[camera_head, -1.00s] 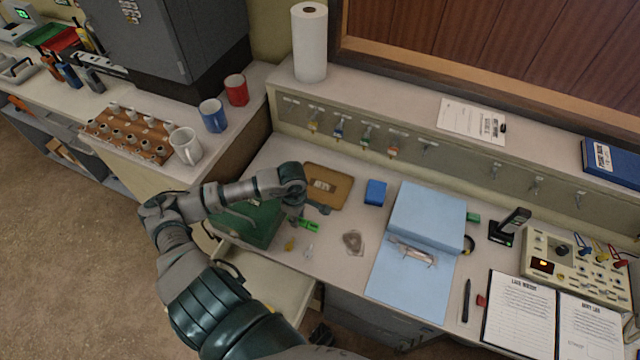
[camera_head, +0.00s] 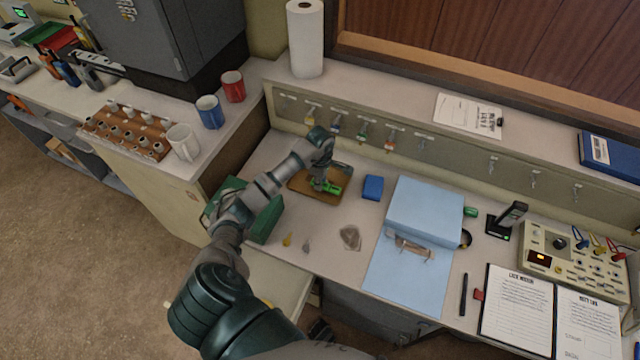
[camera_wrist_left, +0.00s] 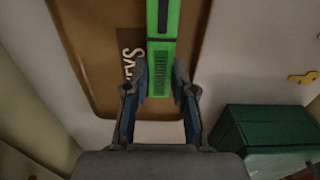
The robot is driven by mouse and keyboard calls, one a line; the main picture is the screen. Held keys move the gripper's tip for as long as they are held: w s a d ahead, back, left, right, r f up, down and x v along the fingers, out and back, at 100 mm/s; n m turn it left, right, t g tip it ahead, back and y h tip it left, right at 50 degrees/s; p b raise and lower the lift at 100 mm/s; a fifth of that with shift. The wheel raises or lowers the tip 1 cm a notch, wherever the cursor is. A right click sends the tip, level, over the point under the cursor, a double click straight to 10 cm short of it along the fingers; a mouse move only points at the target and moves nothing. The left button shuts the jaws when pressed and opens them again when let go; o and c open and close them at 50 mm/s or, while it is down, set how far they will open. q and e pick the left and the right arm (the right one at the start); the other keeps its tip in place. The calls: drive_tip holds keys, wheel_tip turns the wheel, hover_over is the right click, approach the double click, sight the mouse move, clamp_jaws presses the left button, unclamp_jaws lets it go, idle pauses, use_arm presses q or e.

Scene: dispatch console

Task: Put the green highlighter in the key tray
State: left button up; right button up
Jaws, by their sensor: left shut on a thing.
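The green highlighter (camera_head: 332,187) is held by my left gripper (camera_head: 322,184) over the brown key tray (camera_head: 306,193). In the left wrist view the highlighter (camera_wrist_left: 162,60) extends forward from between the two fingers of my left gripper (camera_wrist_left: 160,88), over the tray floor (camera_wrist_left: 105,75) with its "KEYS" label (camera_wrist_left: 130,62). I cannot tell whether the highlighter touches the tray floor. My left forearm and gripper hide part of the tray in the head view. My right gripper is not in view.
A green box (camera_head: 262,222) stands left of the tray, close to my left arm. A blue block (camera_head: 373,187) is to its right. Keys hang on the panel (camera_head: 440,147) behind.

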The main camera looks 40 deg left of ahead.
use_arm(q)
drive_tip(key=shift+f, duration=0.7)
drive_tip(key=shift+a+f, duration=0.2)
drive_tip(key=shift+a, duration=0.15)
drive_tip(key=o, duration=0.8)
drive_tip(key=shift+a+f, duration=0.1)
drive_tip(key=shift+a, duration=0.15)
drive_tip(key=shift+d, duration=0.3)
drive_tip(key=shift+d+r, duration=0.1)
drive_tip(key=shift+r, duration=0.3)
wheel_tip(320, 180, up, 12)
drive_tip(key=shift+f, duration=0.25)
